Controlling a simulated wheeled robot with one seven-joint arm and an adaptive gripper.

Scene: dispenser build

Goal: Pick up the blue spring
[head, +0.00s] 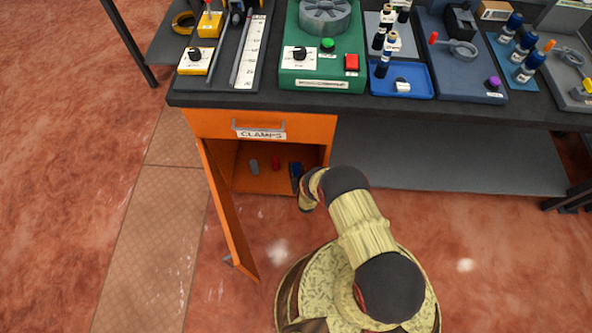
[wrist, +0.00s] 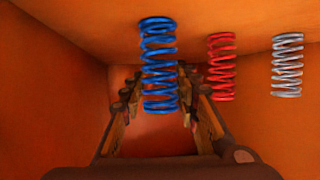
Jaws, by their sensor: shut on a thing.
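The blue spring (wrist: 159,65) is large and close in the wrist view, between the two fingers of my gripper (wrist: 160,98). The jaws are shut on it, though the finger contact is partly hidden. In the head view the blue spring (head: 296,169) shows only as a small dark blue patch at the right of the open orange cabinet, beside my wrist. My arm covers much of the gripper there.
A red spring (wrist: 222,67) and a grey spring (wrist: 287,65) stand beside the blue one inside the cabinet (head: 250,184). The cabinet door (head: 230,220) hangs open at the left. The workbench edge (head: 420,108) with several devices lies above.

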